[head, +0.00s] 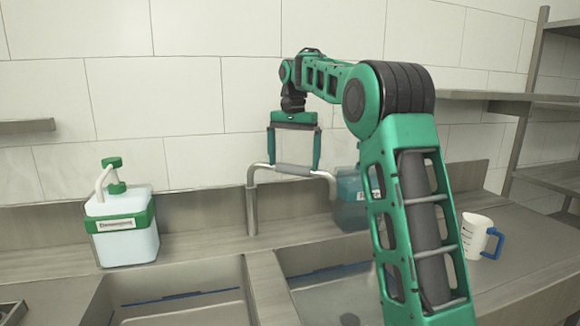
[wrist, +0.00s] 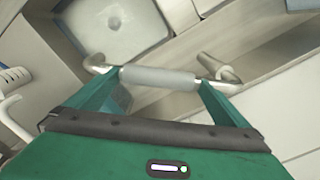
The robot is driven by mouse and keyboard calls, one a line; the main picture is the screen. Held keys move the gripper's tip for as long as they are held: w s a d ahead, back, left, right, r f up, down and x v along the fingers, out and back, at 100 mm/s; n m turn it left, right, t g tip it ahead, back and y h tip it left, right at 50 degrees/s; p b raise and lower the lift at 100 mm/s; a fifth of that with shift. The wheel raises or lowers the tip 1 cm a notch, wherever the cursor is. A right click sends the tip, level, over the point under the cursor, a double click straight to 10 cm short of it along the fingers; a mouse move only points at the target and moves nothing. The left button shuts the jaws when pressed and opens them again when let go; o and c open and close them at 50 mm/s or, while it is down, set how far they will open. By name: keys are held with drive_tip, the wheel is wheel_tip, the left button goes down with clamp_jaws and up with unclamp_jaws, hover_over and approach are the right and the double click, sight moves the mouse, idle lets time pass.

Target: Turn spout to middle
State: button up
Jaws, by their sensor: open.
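The metal spout (head: 325,174) rises from a post (head: 252,212) behind the sinks and reaches right, its end bent downward on the side of the right basin (head: 335,290). A grey sleeve (head: 292,169) covers its middle. My green gripper (head: 294,165) is open above the spout, its fingertips at about spout height toward the two ends of the sleeve. In the wrist view, the sleeve (wrist: 158,78) runs from one fingertip to the other of my gripper (wrist: 160,80). I cannot tell whether the fingers touch the spout.
A white-and-green pump bottle (head: 125,235) stands left on the counter. A teal container (head: 350,212) stands behind the spout's end, partly hidden by my arm. A white jug with a blue handle (head: 475,236) stands right. A divider (head: 268,290) separates the basins; shelves (head: 545,105) are at right.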

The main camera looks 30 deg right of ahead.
drive_tip(key=shift+f, duration=0.35)
drive_tip(key=shift+c, duration=0.3)
